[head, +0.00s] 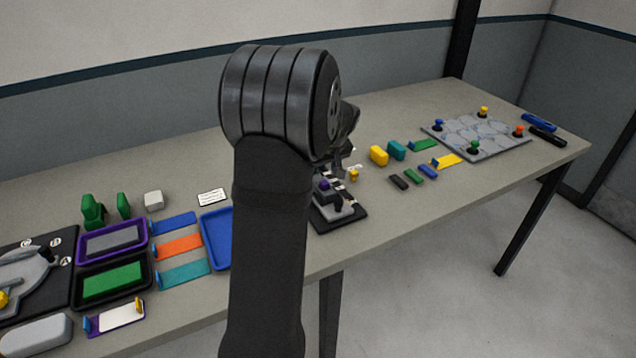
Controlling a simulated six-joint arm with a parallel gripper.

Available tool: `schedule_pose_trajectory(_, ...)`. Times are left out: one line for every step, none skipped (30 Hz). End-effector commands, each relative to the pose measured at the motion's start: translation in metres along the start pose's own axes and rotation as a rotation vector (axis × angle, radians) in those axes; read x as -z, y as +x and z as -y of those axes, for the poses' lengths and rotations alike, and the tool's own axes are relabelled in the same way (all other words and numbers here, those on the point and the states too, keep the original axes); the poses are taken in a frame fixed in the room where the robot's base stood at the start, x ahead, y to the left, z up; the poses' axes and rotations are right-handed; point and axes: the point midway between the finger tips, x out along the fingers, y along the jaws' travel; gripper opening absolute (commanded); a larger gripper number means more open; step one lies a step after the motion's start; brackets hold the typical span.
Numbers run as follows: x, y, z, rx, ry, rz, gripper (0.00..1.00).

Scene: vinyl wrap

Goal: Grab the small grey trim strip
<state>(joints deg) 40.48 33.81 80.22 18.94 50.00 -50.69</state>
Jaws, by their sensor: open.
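My arm fills the middle of the head view and hides much of what lies behind it. My gripper (338,165) shows only in part, at the right edge of the arm, low over the table; it is open, and its fingertips are hard to make out. A small dark grey strip (398,181) lies on the table to the right of the gripper, apart from it, beside a green strip (413,176) and a blue strip (428,171). I cannot tell for sure that it is the trim strip. A grey panel (113,240) lies in the purple tray.
A black fixture (350,219) with grey and purple parts stands beside my arm. A grey board (480,140) with coloured knobs is at right. Trays and coloured panels (180,245) crowd the left.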

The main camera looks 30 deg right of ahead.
Motion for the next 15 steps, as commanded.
schedule_pose_trajectory(-0.002,0.008,0.002,0.003,0.000,0.003,0.60)
schedule_pose_trajectory(-0.002,0.012,0.003,0.004,0.000,0.004,0.60)
schedule_pose_trajectory(-0.002,0.018,0.004,0.003,0.000,0.003,0.60)
schedule_pose_trajectory(-0.003,0.023,0.006,0.003,0.000,0.003,0.60)
schedule_pose_trajectory(-0.003,0.028,0.006,0.003,0.000,0.004,0.60)
schedule_pose_trajectory(-0.003,0.034,0.005,0.002,0.000,0.003,0.60)
schedule_pose_trajectory(-0.002,0.037,0.005,0.002,-0.001,0.003,0.60)
schedule_pose_trajectory(-0.002,0.040,0.005,0.002,-0.001,0.003,0.60)
schedule_pose_trajectory(-0.002,0.043,0.005,0.002,-0.001,0.003,0.60)
schedule_pose_trajectory(-0.002,0.044,0.005,0.001,-0.001,0.002,0.60)
schedule_pose_trajectory(-0.002,0.044,0.005,0.001,-0.001,0.002,0.60)
schedule_pose_trajectory(-0.002,0.044,0.005,0.001,-0.001,0.001,0.60)
schedule_pose_trajectory(-0.002,0.044,0.005,0.001,0.000,0.001,0.60)
schedule_pose_trajectory(-0.002,0.044,0.005,0.001,0.000,0.001,0.60)
schedule_pose_trajectory(-0.002,0.043,0.005,0.001,0.000,0.001,0.60)
